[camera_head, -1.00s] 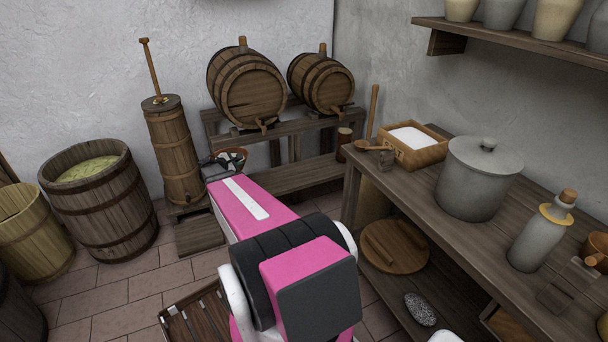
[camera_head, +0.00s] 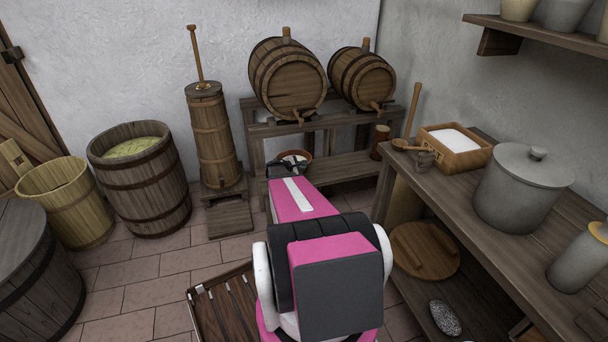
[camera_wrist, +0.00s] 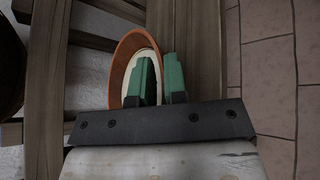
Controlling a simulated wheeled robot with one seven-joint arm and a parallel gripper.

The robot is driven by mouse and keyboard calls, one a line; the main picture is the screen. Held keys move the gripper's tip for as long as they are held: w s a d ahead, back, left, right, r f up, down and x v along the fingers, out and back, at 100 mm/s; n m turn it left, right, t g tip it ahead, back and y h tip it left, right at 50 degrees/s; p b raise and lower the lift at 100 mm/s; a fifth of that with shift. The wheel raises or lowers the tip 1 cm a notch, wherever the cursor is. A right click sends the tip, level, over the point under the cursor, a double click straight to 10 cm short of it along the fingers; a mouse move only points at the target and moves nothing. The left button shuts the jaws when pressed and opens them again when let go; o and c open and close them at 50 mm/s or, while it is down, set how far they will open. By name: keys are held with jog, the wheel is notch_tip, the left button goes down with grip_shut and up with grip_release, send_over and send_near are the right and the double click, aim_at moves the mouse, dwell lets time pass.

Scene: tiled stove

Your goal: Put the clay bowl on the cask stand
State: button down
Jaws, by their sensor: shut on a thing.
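The clay bowl (camera_wrist: 124,61), orange-brown outside and cream inside, is held by its rim between the green fingers of my gripper (camera_wrist: 162,82) in the wrist view. In the head view the bowl (camera_head: 295,155) shows just past my gripper (camera_head: 289,167), in front of the cask stand. The cask stand (camera_head: 339,166) is a dark wooden frame carrying two casks on its upper rails, with a lower shelf. The bowl appears at the left end of that lower shelf. I cannot tell whether it touches the boards. My arm hides part of the stand's lower left.
A wooden churn (camera_head: 213,140) stands left of the stand, with a barrel (camera_head: 140,185) beyond it. A workbench (camera_head: 465,215) runs along the right. A mug (camera_head: 380,142) stands at the shelf's right end. A slatted crate (camera_head: 222,310) lies on the floor near my arm.

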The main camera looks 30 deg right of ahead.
jog(key=shift+d+f, duration=0.25)
jog(key=shift+f, duration=0.55)
jog(key=shift+d+f, duration=0.2)
jog(key=shift+f, duration=0.6)
jog(key=shift+d+f, duration=0.25)
jog(key=shift+f, duration=0.55)
jog(key=c, duration=1.1)
grip_release()
jog(key=shift+c, duration=0.2)
jog(key=s+a+r+m+g+y, duration=0.1)
jog(key=s+a+r+m+y, duration=0.3)
jog(key=a, duration=1)
jog(key=s+a+r+m+g+y, duration=0.1)
jog(key=s+a+r+m+y, duration=0.3)
jog(key=s+a, duration=0.6)
jog(key=s+a+r+m+g+y, duration=0.1)
jog(key=s+a+r+m+y, duration=0.3)
jog(key=a, duration=1.3)
jog(key=s+r+y, duration=0.1)
jog(key=s+r, duration=0.2)
jog(key=shift+a, duration=0.3)
jog(key=shift+s, duration=0.1)
